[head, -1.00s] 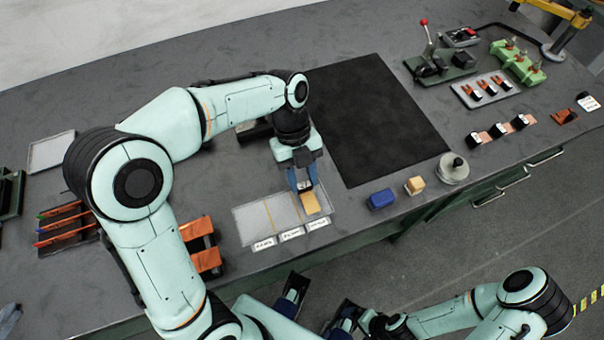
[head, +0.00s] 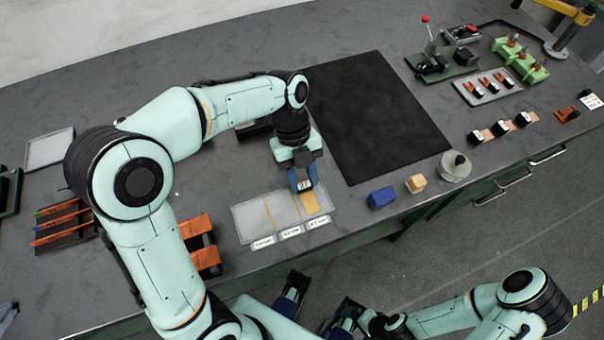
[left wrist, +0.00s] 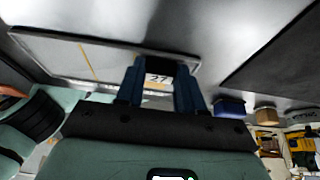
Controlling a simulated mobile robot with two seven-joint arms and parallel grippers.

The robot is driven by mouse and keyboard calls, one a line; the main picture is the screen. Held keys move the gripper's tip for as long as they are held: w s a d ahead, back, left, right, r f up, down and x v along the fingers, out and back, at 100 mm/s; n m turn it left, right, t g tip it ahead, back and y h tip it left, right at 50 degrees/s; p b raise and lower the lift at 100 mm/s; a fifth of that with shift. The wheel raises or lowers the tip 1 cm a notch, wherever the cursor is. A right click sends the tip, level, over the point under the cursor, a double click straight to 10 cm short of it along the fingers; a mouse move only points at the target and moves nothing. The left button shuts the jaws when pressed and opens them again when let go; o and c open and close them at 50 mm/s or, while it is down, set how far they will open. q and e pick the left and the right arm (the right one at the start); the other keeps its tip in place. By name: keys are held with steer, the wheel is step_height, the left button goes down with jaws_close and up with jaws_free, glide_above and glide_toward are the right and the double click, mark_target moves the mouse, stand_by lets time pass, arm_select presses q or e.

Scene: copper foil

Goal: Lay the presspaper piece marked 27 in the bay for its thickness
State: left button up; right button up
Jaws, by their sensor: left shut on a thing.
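My left gripper (head: 303,187) is shut on the presspaper piece just above the right bay of a three-bay tray (head: 252,217). In the left wrist view a white mark reading 27 (left wrist: 158,79) shows between the fingers. A tan sheet (head: 313,203) shows in the right bay below the fingertips; I cannot tell how much of it is the held piece. The three bays carry white labels (head: 291,233) along the front edge, too small to read. My right gripper (head: 318,307) is at the bottom of the head view, with its fingers apart, off the bench.
A blue block (head: 381,198) and a wooden block (head: 416,183) stand right of the tray. A black mat (head: 375,120) lies behind them. Orange-topped parts (head: 197,227) stand left of the tray. A round weight (head: 455,167) sits near the front edge.

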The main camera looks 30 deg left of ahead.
mark_target(305, 187)
arm_select(q)
steer(key=o, duration=0.7)
steer(key=shift+r, duration=0.1)
steer(key=shift+r+p, duration=1.15)
steer(key=shift+r, duration=0.25)
steer(key=o, duration=0.5)
